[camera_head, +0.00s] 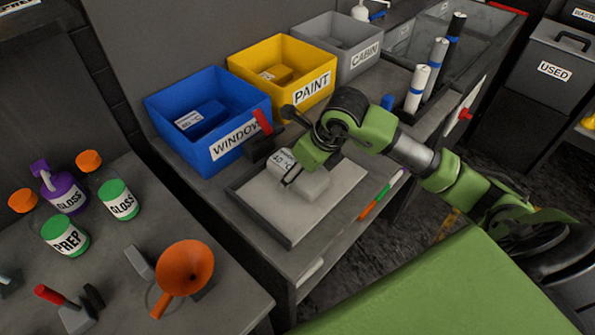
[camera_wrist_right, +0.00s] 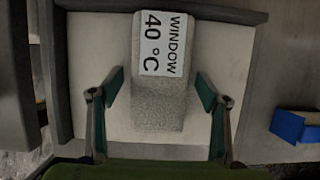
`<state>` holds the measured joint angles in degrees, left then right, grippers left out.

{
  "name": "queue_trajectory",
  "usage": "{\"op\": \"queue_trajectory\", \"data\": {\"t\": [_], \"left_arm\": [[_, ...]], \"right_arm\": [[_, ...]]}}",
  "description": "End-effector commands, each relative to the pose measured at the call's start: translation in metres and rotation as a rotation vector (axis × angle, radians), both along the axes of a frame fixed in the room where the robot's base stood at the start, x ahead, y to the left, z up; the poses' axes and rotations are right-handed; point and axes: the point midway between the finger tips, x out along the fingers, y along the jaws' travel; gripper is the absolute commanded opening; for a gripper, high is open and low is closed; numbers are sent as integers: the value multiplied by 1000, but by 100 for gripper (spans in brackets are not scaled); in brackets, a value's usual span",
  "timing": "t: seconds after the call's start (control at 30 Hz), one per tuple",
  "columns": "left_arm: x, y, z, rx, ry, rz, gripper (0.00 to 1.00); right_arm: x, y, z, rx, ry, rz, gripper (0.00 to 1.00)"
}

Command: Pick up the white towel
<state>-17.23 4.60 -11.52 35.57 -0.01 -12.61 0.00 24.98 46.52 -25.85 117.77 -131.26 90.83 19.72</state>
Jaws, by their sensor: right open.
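The white towel (camera_head: 313,184) is a folded, light block on a pale tray (camera_head: 272,215) with a dark rim. Its label reads "WINDOW 40 °C", clear in the right wrist view on the towel (camera_wrist_right: 158,105). My right gripper (camera_head: 290,178) is low over the tray at the towel, partly hiding it in the head view. In the right wrist view the right gripper (camera_wrist_right: 158,88) is open, with one finger on each side of the towel and a visible gap on both sides. I cannot tell its exact height. My left gripper is not in view.
Behind the tray stand a blue WINDOW bin (camera_head: 183,152), a yellow PAINT bin (camera_head: 285,108) and a grey CABIN bin (camera_head: 342,72). Upright rolls (camera_head: 418,88) stand to the right.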

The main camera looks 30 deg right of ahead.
Motion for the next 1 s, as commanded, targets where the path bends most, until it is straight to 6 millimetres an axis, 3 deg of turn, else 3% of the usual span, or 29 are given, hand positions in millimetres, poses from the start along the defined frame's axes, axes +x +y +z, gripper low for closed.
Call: {"op": "queue_trajectory", "data": {"t": [0.07, 0.2, 0.23, 0.67, 0.9, 1.0], "left_arm": [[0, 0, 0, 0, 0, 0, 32], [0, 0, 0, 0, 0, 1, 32], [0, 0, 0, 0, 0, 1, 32], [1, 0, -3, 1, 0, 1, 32], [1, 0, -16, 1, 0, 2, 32], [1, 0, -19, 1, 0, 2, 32]], "right_arm": [[0, 0, 0, 0, 0, 0, 64], [0, 0, 0, 0, 0, 0, 28], [0, 0, 0, 0, 0, 0, 24], [1, 0, 6, 1, -4, 0, 24], [2, 0, 32, 1, -8, 0, 24], [-15, -6, 50, -4, -7, 1, 24]]}}
